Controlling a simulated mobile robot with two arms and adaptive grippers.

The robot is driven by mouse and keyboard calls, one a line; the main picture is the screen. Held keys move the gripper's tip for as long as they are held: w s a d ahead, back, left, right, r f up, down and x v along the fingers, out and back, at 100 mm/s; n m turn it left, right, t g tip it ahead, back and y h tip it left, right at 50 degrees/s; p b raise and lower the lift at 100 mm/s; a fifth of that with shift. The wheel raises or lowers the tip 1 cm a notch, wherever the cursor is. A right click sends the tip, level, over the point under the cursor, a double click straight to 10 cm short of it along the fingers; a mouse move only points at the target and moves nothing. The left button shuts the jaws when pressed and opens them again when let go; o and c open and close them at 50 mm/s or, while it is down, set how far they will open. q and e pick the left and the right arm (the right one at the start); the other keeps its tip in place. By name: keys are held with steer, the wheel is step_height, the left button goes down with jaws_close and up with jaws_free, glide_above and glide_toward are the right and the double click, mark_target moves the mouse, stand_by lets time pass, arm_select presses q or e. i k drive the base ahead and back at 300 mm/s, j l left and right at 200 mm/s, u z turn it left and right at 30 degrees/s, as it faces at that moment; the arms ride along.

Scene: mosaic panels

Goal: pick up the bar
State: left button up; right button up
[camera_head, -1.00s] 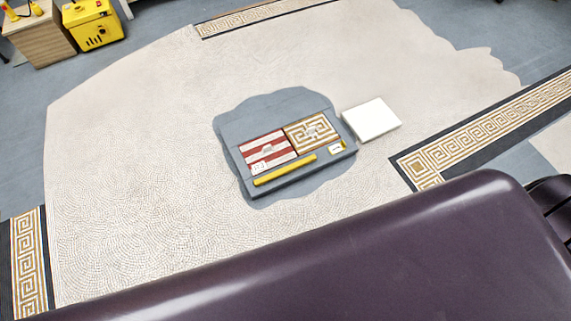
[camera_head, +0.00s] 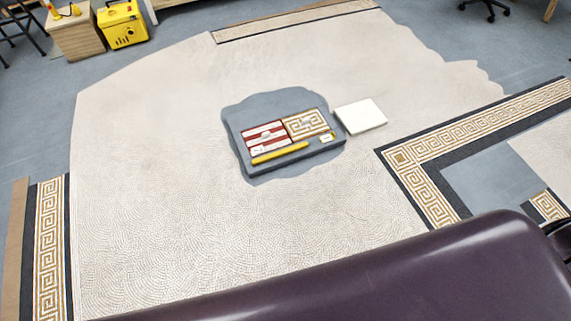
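The yellow bar (camera_head: 280,153) lies along the near edge of a grey tray (camera_head: 312,160) on the floor. It sits in front of a red-and-white striped panel (camera_head: 265,139) and a gold-and-white key-pattern panel (camera_head: 306,124). A small pale piece with a yellow edge (camera_head: 327,137) is at the bar's right, in the tray's right corner. Neither of my grippers shows in the head view, and nothing touches the bar.
A white block (camera_head: 360,116) lies right of the tray. Pale mosaic floor (camera_head: 160,170) surrounds it, with key-pattern border strips (camera_head: 480,125). A yellow case (camera_head: 122,25) and a wooden cabinet (camera_head: 77,35) stand at the back left. My dark purple body fills the lower right.

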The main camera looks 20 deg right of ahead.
mark_target(302, 145)
steer(key=k+z, duration=0.1)
steer(key=z, duration=0.4)
steer(key=k+z, duration=0.15)
steer(key=z, duration=0.35)
steer(key=l+z, duration=0.15)
steer(key=z, duration=0.35)
steer(key=j+z, duration=0.1)
steer(key=z, duration=0.35)
steer(key=j+z, duration=0.1)
steer(key=z, duration=0.35)
steer(key=j+z, duration=0.15)
steer(key=z, duration=0.3)
steer(key=j+z, duration=0.1)
steer(key=z, duration=0.4)
steer(key=k+j, duration=0.15)
steer(key=j, duration=0.25)
steer(key=k+j, duration=0.1)
steer(key=j, duration=0.3)
steer(key=k+j, duration=0.15)
steer(key=j, duration=0.3)
steer(key=k+j, duration=0.15)
steer(key=j, duration=0.25)
steer(key=k+j, duration=0.1)
steer(key=j, duration=0.3)
steer(key=k+j, duration=0.15)
steer(key=j, duration=0.25)
